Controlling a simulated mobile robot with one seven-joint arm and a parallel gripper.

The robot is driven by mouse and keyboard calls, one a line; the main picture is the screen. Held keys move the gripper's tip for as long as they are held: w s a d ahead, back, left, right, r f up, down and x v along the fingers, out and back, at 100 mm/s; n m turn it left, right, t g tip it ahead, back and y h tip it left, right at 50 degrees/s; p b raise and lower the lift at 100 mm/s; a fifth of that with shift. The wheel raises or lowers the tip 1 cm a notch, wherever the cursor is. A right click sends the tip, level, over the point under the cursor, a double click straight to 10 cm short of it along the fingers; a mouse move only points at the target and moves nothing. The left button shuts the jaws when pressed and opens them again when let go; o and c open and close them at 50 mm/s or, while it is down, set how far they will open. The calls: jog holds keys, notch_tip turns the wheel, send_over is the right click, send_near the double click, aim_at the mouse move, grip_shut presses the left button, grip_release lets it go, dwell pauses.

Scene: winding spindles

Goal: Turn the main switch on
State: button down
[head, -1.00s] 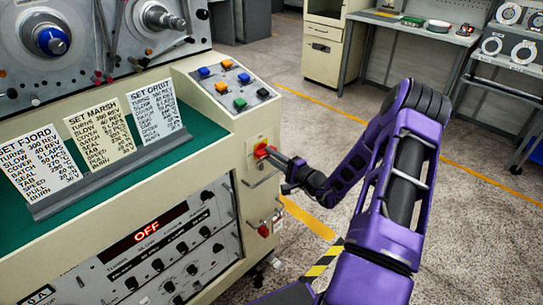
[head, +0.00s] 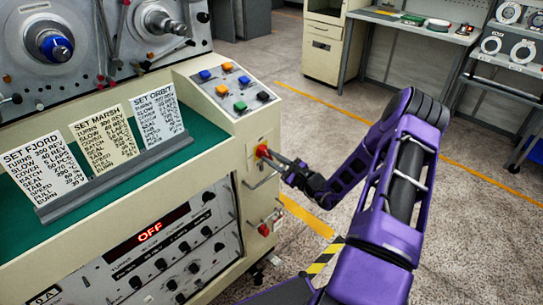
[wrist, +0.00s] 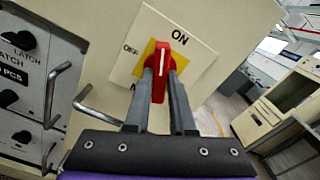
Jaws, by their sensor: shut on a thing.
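The main switch is a red handle (wrist: 161,68) with a white line, on a yellow square and white plate (wrist: 190,65) marked ON at top and OFF at left. In the wrist view the white line points between the two marks, nearer ON. My gripper (wrist: 165,75) is shut on the red handle, one finger on each side. In the head view the red handle (head: 262,151) shows on the cabinet's right end, with my gripper (head: 272,157) at it. The red display (head: 150,232) on the front panel reads OFF.
Metal bar handles (wrist: 95,108) stick out beside the switch. A red-handled part (head: 264,229) sits below it. Colored buttons (head: 228,82) are on the sloped panel above. Set cards (head: 105,137) stand on the green top. Open floor (head: 480,215) lies right.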

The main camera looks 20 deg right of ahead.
jog(key=m+p, duration=0.1)
jog(key=m, duration=0.4)
jog(key=shift+p, duration=0.3)
dwell(0.4)
jog(key=c, duration=0.8)
grip_release()
jog(key=shift+o, duration=0.2)
jog(key=v, duration=1.7)
jog(key=shift+s, duration=0.25)
